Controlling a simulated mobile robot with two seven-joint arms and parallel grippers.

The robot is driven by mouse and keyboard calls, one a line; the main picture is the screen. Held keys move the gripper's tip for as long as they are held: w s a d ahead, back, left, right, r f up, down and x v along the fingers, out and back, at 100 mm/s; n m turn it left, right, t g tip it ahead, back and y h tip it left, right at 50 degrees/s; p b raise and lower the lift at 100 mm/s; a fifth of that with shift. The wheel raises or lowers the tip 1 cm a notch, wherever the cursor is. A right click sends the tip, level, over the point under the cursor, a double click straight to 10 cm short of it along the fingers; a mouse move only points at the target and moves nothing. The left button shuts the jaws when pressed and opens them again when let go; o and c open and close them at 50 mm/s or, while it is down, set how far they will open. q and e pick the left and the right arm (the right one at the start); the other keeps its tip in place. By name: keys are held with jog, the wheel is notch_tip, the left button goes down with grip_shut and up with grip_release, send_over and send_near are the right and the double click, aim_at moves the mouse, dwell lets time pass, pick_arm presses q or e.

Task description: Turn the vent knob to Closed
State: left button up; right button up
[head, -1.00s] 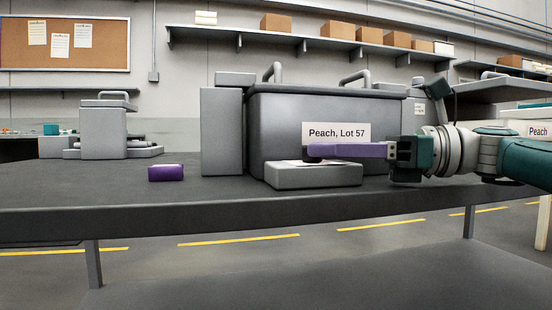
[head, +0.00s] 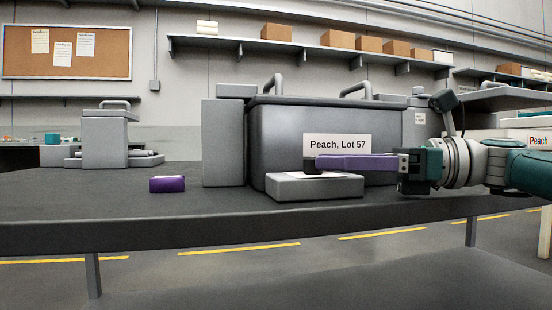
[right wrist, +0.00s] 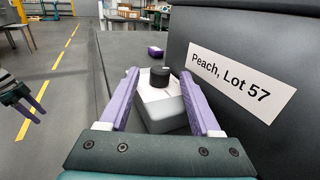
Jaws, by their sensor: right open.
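The vent knob (right wrist: 160,76) is a short black cylinder on top of a low grey box (right wrist: 158,109). In the head view the box (head: 315,187) stands in front of the big grey drum unit (head: 283,125), with a white paper on top. My right gripper (right wrist: 159,73) is open, with its purple fingers on either side of the knob and gaps showing there. In the head view the right gripper (head: 312,163) reaches in from the right, level above the box. The knob's pointer and markings are unreadable.
A purple block (head: 167,184) lies on the dark bench (head: 90,200), left of the drum unit. The drum's wall with the label "Peach, Lot 57" (right wrist: 241,83) stands close beside my right fingers.

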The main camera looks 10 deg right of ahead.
jog(key=v, duration=0.8)
jog(key=shift+s+d, duration=0.2)
jog(key=shift+d, duration=0.25)
